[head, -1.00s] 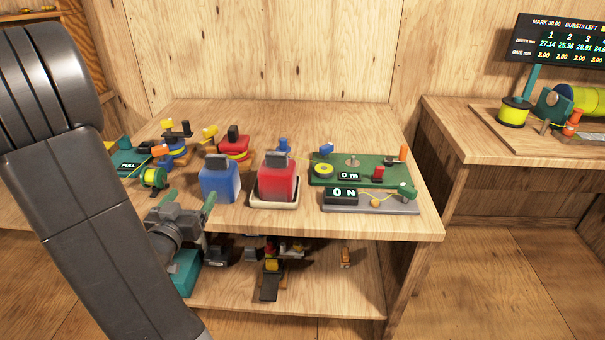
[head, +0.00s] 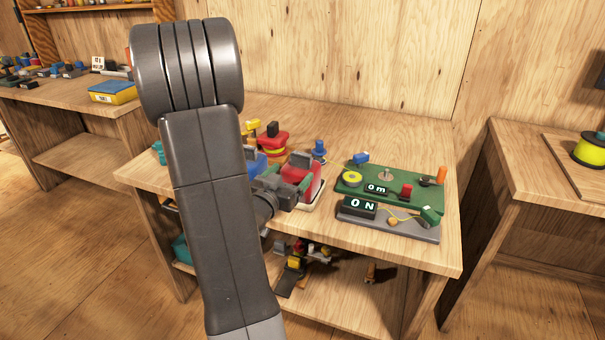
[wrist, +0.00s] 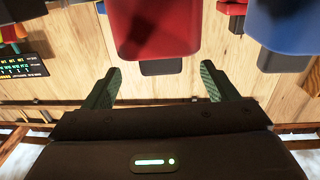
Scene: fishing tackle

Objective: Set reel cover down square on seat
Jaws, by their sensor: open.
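A red box-shaped cover (head: 314,184) with a dark grip on top stands in a pale shallow tray (head: 313,207), likely the seat. My arm and gripper partly hide both, so I cannot tell whether the cover sits square. In the wrist view the red cover (wrist: 155,30) fills the top middle, with its dark grip (wrist: 160,67) below it. My gripper (head: 290,180) is at the cover's front left. Its green fingers are spread and empty, one on each side of the grip in the wrist view (wrist: 160,78). A blue cover (wrist: 290,25) is beside the red one.
A green board (head: 385,205) with a spool and a grey display board (head: 390,228) lie to the right. A red and yellow reel (head: 272,142) is behind. The lower shelf (head: 340,298) holds small parts. The bench's back right is clear.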

